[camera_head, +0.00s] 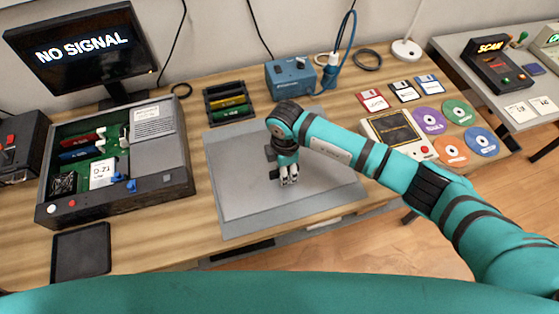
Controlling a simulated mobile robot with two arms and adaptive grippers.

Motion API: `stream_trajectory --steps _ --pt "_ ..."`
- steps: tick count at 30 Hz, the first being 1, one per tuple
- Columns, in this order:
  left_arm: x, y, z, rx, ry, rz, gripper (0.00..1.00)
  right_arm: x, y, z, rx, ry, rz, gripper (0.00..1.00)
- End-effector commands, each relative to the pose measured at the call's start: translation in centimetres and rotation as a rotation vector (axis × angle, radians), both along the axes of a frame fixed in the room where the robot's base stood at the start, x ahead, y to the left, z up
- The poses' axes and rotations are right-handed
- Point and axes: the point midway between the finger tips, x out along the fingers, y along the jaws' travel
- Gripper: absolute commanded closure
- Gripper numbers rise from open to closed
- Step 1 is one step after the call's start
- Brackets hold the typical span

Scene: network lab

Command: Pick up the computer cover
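The computer cover looks to be the flat grey panel (240,180) lying on the middle of the wooden table, on or against a larger grey mat-like sheet. My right gripper (288,181) comes in from the right and points down over the panel's middle. Its fingertips look close together and near the surface. I cannot tell whether they touch it or grip anything, and the gripper hides the part beneath it. The open computer case (178,182) stands at the left with its boards showing. My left gripper is not in view.
A black monitor (85,52) reads NO SIGNAL behind the case. A black tray (81,252) lies in front of it. A rack of cards (229,102) and a blue box (290,77) stand behind the panel. Floppy disks (404,92), a beige device (396,135) and discs (430,120) lie right.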

Motion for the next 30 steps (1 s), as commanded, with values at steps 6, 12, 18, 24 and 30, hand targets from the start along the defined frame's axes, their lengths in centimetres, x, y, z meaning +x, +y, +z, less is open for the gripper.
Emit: stream_trajectory --steps 6,12,18,24,30 --pt "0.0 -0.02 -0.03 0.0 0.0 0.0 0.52 0.01 -0.01 0.03 0.0 0.0 0.0 0.7" --pt "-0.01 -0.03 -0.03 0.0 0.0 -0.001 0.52 0.02 -0.03 0.05 0.0 0.0 0.0 0.96" --pt "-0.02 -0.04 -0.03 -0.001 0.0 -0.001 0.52 0.03 -0.03 0.06 -0.001 0.0 0.0 1.0" --pt "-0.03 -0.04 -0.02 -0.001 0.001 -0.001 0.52 0.07 -0.01 0.12 0.0 -0.001 0.0 1.0" --pt "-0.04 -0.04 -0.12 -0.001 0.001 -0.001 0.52 0.12 0.0 0.53 0.001 -0.002 0.0 1.0"
